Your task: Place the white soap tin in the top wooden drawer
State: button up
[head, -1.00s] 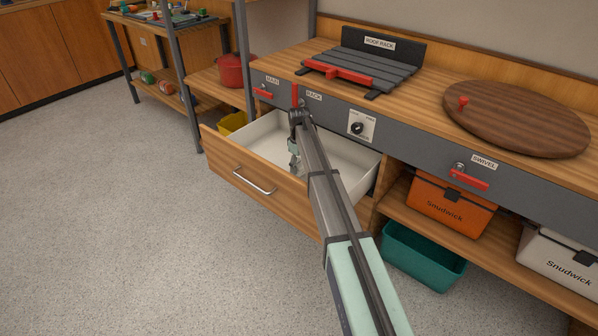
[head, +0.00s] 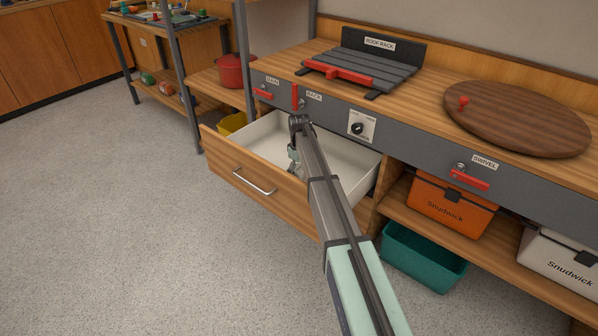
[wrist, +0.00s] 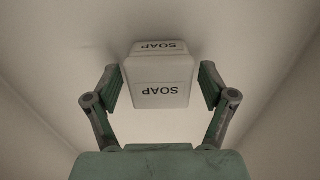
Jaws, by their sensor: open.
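The white soap tin (wrist: 160,80), labelled SOAP, stands on the pale floor inside the open top wooden drawer in the wrist view. My gripper (wrist: 161,85) is open, with one finger on each side of the tin and a small gap showing at each side. In the head view the wooden drawer (head: 222,161) is pulled out, and my gripper (head: 293,160) reaches down into it. The tin is hidden behind my arm in the head view.
The drawer's walls surround my gripper. Above is the counter with the roof rack (head: 362,68) and a round swivel board (head: 520,117). An orange Snudwick box (head: 450,205) and a teal bin (head: 424,260) are at the right. The floor at left is clear.

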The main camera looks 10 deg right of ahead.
aim_at(299, 169)
notch_tip(299, 169, up, 12)
jog(key=p, duration=0.2)
jog(key=shift+r+p, duration=0.15)
jog(key=shift+p, duration=0.2)
dwell(1.1)
